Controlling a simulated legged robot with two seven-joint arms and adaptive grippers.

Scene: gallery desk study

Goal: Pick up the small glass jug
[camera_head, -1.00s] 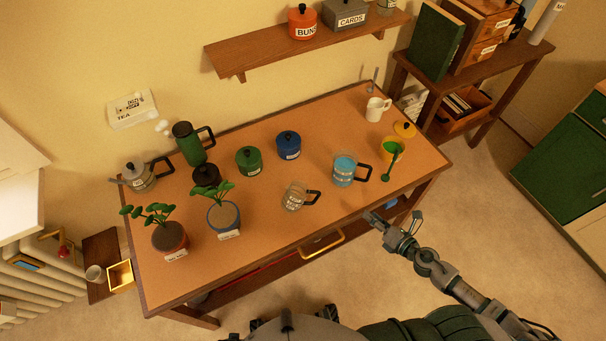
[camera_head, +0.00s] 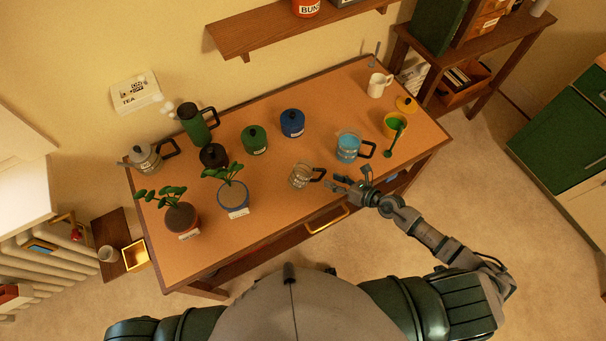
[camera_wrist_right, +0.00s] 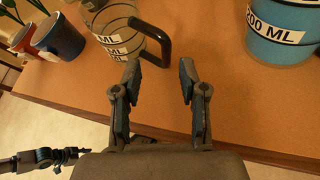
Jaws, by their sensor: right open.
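The small glass jug (camera_head: 299,176) stands upright on the desk near its front edge, clear glass with white labels and a black handle on its right side. In the right wrist view the jug (camera_wrist_right: 106,30) is at the upper left, its top cut off, with its handle just beyond my left-hand finger. My right gripper (camera_head: 342,184) is open and empty, just right of the handle; in the right wrist view its fingers (camera_wrist_right: 160,78) stand apart with bare desk between them.
A jug of blue liquid (camera_head: 347,148) stands close behind and right of my right gripper. A yellow pot (camera_head: 392,128) is farther right. Two potted plants (camera_head: 233,195) stand left, and green (camera_head: 254,141) and blue canisters (camera_head: 292,124) behind. The desk (camera_head: 265,235) has bare space in front.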

